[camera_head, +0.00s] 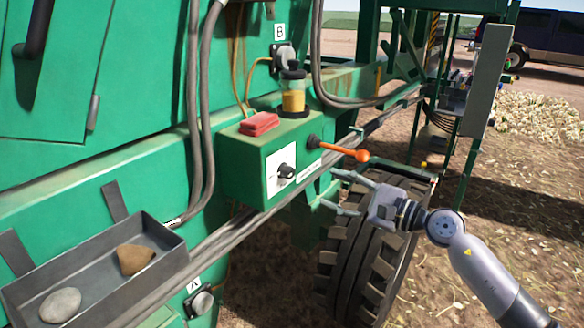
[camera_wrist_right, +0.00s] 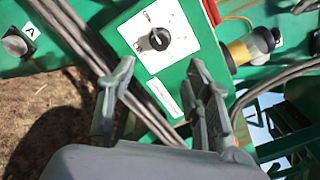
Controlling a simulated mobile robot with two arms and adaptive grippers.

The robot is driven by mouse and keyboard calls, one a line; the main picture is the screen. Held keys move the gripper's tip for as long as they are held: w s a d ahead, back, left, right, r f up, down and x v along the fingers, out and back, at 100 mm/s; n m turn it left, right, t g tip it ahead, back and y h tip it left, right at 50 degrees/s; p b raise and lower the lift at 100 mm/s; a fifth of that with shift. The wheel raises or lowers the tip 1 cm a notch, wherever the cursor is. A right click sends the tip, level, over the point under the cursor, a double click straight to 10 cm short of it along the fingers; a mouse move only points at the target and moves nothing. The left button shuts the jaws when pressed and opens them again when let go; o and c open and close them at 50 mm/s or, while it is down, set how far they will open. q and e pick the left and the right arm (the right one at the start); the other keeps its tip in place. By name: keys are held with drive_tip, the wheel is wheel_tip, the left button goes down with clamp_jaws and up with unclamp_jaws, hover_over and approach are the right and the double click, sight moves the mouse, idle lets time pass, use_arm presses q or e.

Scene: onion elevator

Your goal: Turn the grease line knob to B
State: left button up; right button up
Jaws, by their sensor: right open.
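The black knob (camera_head: 286,171) sits on a white plate on the front of a green box (camera_head: 243,175). It shows close up in the right wrist view (camera_wrist_right: 160,39), with small marks around it that are too small to read. I cannot tell which mark it points to. A label B (camera_head: 280,32) is above the box and a label A (camera_head: 194,284) is below it, each beside a round fitting. My right gripper (camera_head: 340,190) is open and empty, apart from the knob, to its right in the head view. Its fingers (camera_wrist_right: 162,78) show below the knob in the wrist view. My left gripper is not in view.
An orange lever (camera_head: 340,150) sticks out of the box, close to my right gripper. A red block (camera_head: 259,124) and a yellow jar (camera_head: 293,95) stand on top. Cables run along the machine. A grey tray (camera_head: 165,233) holds a stone and a brown piece. A tyre (camera_head: 365,245) is below.

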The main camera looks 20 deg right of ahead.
sight(292, 174)
drive_tip(key=p+x, duration=0.3)
drive_tip(key=x, duration=0.8)
drive_tip(key=shift+w, duration=0.1)
drive_tip(key=shift+w+a, duration=0.3)
clamp_jaws()
